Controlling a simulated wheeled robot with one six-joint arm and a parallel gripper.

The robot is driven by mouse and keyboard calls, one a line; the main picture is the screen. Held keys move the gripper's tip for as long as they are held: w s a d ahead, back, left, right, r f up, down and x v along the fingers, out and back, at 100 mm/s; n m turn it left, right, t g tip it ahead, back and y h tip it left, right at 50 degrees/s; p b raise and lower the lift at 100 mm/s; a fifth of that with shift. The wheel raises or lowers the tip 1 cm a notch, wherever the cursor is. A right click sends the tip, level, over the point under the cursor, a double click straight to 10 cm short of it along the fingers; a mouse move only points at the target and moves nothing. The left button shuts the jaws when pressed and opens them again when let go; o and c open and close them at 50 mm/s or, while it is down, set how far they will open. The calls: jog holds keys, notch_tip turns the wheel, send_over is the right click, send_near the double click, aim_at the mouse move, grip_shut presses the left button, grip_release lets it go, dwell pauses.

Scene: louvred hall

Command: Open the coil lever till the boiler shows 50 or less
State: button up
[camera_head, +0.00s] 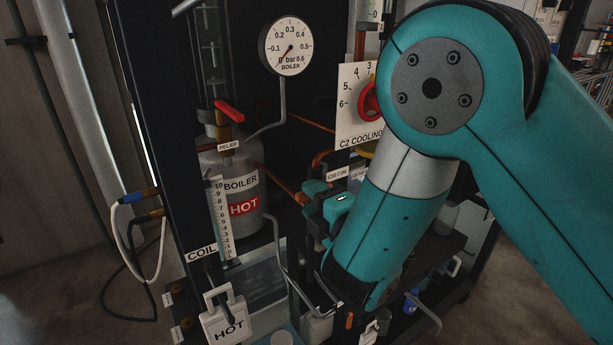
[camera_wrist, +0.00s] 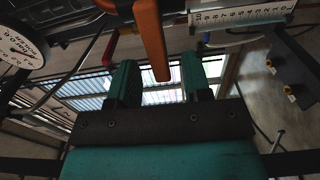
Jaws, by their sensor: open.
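The boiler (camera_head: 238,165) is a grey tank marked BOILER and HOT, left of centre in the head view. A round boiler gauge (camera_head: 289,46) in bar stands above it, its red needle near 0. A small C10 COIL label (camera_head: 337,174) shows beside my gripper (camera_head: 322,205). In the wrist view, an orange lever (camera_wrist: 151,35) reaches down between the two teal fingers of my gripper (camera_wrist: 160,80). The fingers are apart, with visible space on both sides of the lever. The lever's own label is not visible, and I see no reading around 50.
A red relief handle (camera_head: 230,111) tops the boiler. The C2 COOLING dial plate (camera_head: 352,105) is partly behind my arm. A COIL scale (camera_head: 221,220) stands before the boiler, with a white HOT tag (camera_head: 226,322) below. Bent pipes and dark frame posts crowd around my gripper.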

jog(key=shift+p+x, duration=0.9)
jog(key=shift+p, duration=0.2)
grip_shut()
dwell(1.1)
